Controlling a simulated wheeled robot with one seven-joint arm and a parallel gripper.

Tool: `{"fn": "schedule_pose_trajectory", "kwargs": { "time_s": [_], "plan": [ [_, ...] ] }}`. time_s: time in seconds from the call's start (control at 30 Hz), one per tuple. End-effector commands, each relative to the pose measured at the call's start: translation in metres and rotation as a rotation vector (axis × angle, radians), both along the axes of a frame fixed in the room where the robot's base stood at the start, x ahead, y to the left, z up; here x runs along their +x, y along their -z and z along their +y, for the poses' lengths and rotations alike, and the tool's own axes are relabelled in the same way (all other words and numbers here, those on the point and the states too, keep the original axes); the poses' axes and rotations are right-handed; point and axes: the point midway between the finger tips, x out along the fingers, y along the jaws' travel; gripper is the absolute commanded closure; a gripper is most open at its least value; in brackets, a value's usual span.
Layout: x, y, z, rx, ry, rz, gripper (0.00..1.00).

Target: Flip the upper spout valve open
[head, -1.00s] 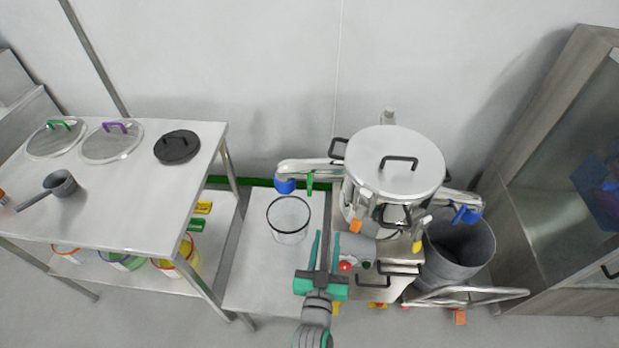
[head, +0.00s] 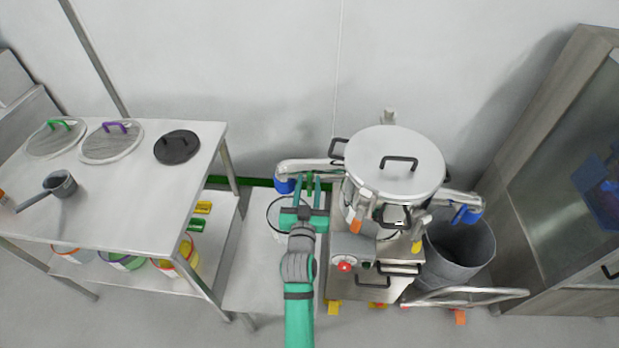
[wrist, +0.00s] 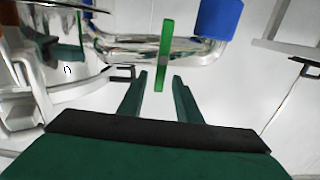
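The granulator (head: 380,165) is a steel vessel with a round lid. A steel spout (head: 300,165) runs from its left side and ends in a blue outlet (head: 284,186); the outlet also shows in the wrist view (wrist: 220,18). A green valve lever (wrist: 165,50) hangs down across this spout and shows in the head view (head: 309,182). My gripper (head: 308,180) is open and empty. In the wrist view (wrist: 160,85), the lever's lower end appears between the two fingertips, with a gap on each side. I cannot tell how deep it is between them.
A clear container (head: 274,212) stands on the low table (head: 250,270), partly hidden by my gripper. A second spout with a blue part (head: 465,213) is on the right, above a grey bin (head: 460,250). A control box with a red button (head: 344,267) is right of my arm.

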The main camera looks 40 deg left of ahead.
Motion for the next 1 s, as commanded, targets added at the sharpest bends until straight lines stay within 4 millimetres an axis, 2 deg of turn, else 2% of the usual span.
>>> {"fn": "schedule_pose_trajectory", "kwargs": {
  "time_s": [0.2, 0.6, 0.73, 1.0],
  "plan": [
    [0.019, 0.0, 0.011, 0.001, 0.001, -0.001, 0.69],
    [0.023, 0.0, 0.014, -0.001, 0.001, -0.001, 0.69],
    [0.023, 0.0, 0.014, -0.001, 0.001, -0.001, 1.0],
    [0.023, 0.0, 0.015, -0.039, 0.001, -0.024, 1.0]
  ]
}}
